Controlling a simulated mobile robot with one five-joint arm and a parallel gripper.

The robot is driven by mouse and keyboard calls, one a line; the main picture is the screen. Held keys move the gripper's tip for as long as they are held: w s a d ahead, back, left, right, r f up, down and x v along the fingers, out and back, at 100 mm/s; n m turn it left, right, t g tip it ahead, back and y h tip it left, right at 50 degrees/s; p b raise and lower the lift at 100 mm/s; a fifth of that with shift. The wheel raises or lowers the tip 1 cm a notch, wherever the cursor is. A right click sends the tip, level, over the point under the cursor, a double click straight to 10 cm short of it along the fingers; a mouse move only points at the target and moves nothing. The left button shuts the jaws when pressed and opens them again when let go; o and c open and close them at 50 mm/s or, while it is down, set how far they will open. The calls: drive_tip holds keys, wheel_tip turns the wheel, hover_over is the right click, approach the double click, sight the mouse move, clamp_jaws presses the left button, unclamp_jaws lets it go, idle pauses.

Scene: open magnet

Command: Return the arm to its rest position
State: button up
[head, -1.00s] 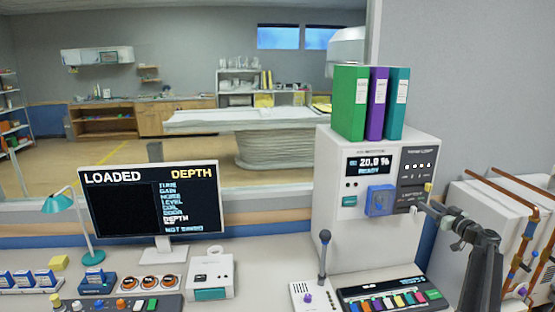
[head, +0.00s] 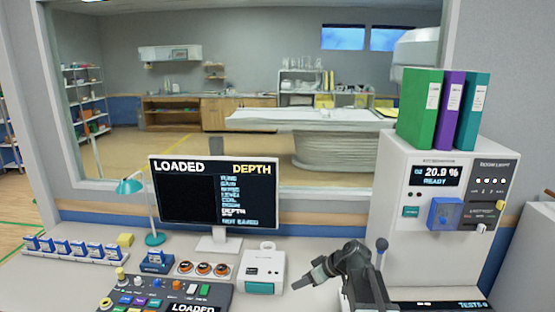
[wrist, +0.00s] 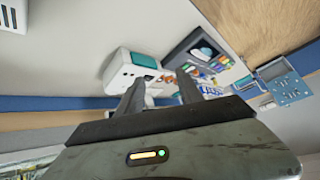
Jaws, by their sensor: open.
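My gripper (head: 305,279) shows in the head view at the end of my dark arm (head: 352,268), low over the desk and right of a small white box with a teal front (head: 262,262). The arm is bent and points left. In the wrist view the two dark fingers of my gripper (wrist: 160,92) stand apart with nothing held between them. The white box (wrist: 125,70) and a control panel (wrist: 190,50) lie beyond them. The arm's lower part partly hides a joystick (head: 381,250).
A monitor (head: 213,190) reading LOADED and DEPTH stands behind the desk controls. A white cabinet (head: 390,220) with binders (head: 440,110) on top stands at right. A teal lamp (head: 130,187) and several blue blocks (head: 75,247) are at left.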

drive_tip(key=s+a+f+m+g+h, duration=0.1)
drive_tip(key=s+a+f+g+h, duration=0.15)
drive_tip(key=s, duration=0.55)
drive_tip(key=s+d+f+m+g+h, duration=0.2)
drive_tip(key=s+d+f+m+h, duration=0.1)
drive_tip(key=s+d+m, duration=0.5)
drive_tip(key=s+d+h, duration=0.1)
drive_tip(key=d, duration=0.1)
drive_tip(key=shift+d+f+h, duration=0.25)
drive_tip(key=shift+d+h, duration=0.1)
drive_tip(key=shift+w, duration=0.1)
